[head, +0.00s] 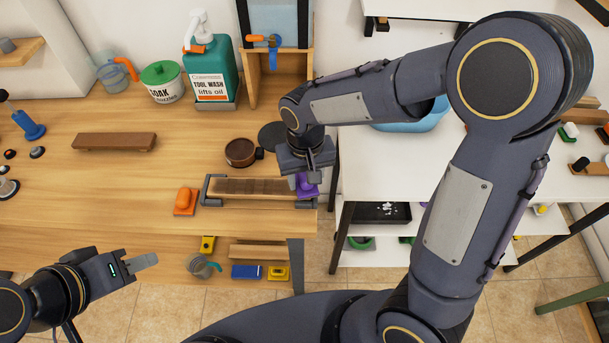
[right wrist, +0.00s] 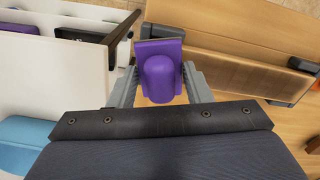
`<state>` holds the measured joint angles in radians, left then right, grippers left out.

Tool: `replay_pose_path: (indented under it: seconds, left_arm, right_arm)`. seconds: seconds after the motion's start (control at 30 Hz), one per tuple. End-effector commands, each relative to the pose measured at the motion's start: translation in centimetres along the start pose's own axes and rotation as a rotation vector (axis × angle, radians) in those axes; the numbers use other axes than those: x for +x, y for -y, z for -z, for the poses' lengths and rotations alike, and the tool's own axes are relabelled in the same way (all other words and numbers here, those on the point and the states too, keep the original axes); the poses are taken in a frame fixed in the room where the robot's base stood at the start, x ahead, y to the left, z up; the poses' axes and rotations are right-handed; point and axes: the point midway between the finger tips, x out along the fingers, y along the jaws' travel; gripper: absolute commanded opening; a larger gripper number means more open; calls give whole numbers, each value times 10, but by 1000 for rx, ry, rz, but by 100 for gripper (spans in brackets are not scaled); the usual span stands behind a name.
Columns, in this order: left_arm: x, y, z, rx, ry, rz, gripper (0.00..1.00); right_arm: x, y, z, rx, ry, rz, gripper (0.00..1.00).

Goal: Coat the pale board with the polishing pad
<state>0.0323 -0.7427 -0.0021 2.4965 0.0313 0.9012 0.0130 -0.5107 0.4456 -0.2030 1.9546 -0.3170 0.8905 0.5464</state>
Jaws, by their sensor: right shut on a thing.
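The purple polishing pad (head: 307,189) has a flat plate and a rounded grip. My right gripper (head: 310,165) is shut on it; the right wrist view shows the pad (right wrist: 160,75) between both fingers (right wrist: 160,85).
An orange block (head: 185,201) sits left of the board. A round brown dish (head: 240,152) and a dark disc (head: 272,136) stand behind it. A green bottle (head: 211,72) and tub (head: 162,82) stand at the back. A white table (head: 375,165) is to the right.

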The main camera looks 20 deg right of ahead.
Motion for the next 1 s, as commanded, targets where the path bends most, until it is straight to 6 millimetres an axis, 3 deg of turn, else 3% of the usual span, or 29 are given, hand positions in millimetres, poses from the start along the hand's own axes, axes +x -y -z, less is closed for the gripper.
replay_pose_path:
  seconds: [0.03,0.5,1.0]
  left_arm:
    - [-7,-3,4,0,0,0,36]
    - [-39,-18,20,0,0,0,36]
    - [-40,-18,20,0,0,0,36]
  right_arm:
    - [-10,0,0,0,-2,1,19]
    - [-58,1,0,-1,-3,2,19]
    - [-61,1,0,-1,-3,2,19]
